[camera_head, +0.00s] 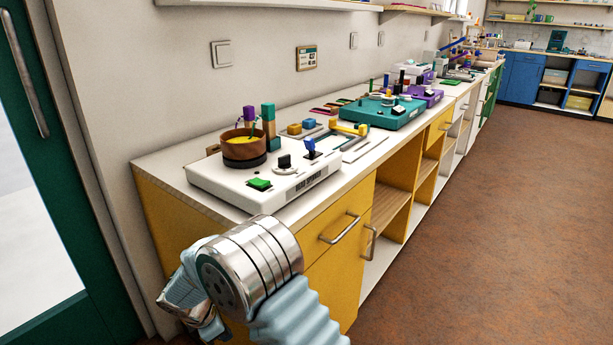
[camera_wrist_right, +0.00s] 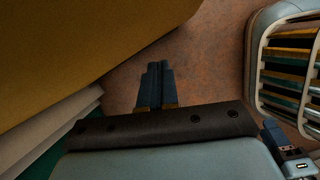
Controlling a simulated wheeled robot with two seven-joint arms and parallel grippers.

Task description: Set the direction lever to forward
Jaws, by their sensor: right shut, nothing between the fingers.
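The white bead board (camera_head: 222,190) lies on the near end of the counter. On it stands a small lever with a blue handle (camera_head: 310,145) on a dark base, probably the direction lever; I cannot make out which setting it is at. A black knob (camera_head: 284,161) and a green button (camera_head: 260,184) sit to its left. My right gripper (camera_wrist_right: 157,70) is shut and empty in the right wrist view, over the floor beside the yellow cabinet. In the head view my right arm is below and in front of the board, clear of the lever. My left gripper is out of view.
A brown bowl (camera_head: 243,147) with yellow contents and colored block stacks stand at the board's back. A teal board (camera_head: 384,113) is farther along the counter. A yellow cabinet (camera_head: 335,290) with metal handles is below. The brown floor (camera_head: 500,220) at right is clear.

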